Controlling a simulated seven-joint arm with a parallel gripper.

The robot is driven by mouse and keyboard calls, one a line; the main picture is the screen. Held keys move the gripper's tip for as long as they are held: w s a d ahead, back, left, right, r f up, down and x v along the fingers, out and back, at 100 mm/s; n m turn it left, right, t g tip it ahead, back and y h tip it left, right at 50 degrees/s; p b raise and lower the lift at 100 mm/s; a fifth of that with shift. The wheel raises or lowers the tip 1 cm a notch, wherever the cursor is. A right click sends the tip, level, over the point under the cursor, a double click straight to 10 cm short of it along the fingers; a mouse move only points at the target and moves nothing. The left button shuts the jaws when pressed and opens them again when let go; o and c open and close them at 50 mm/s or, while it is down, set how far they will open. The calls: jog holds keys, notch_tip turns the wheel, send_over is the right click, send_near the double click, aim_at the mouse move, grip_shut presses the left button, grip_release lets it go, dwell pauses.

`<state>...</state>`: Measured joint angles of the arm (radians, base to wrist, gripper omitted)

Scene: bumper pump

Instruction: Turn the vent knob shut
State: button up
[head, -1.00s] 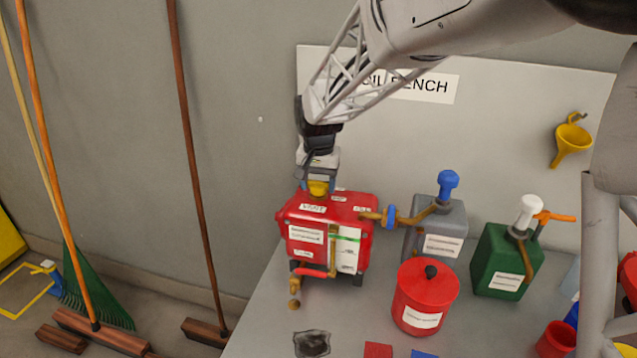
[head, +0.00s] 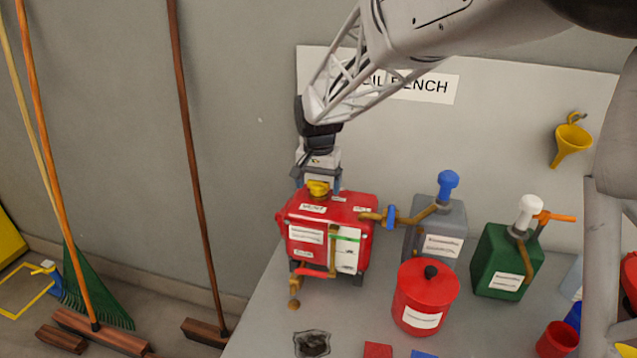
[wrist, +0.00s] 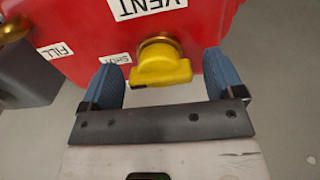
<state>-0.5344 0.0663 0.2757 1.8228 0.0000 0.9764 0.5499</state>
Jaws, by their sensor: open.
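The yellow vent knob (head: 318,188) sits on top of the red tank (head: 322,219), just behind its VENT label. In the wrist view the knob (wrist: 161,65) shows on a brass collar, with its pointer end toward the SHUT label (wrist: 115,59). My gripper (head: 318,180) is over the back of the tank top. In the wrist view my gripper (wrist: 165,80) is open, its blue fingers apart to the left and right of the knob. Clear gaps show on both sides, and the knob appears just beyond or level with the fingertips.
A brass pipe with a blue valve (head: 391,217) runs right from the tank to a grey can (head: 440,232). A red canister (head: 425,297) stands in front, and a green can (head: 507,260) stands to the right. The wall is close behind the tank.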

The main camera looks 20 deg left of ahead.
aim_at(319, 181)
jog(key=shift+r, duration=3.9)
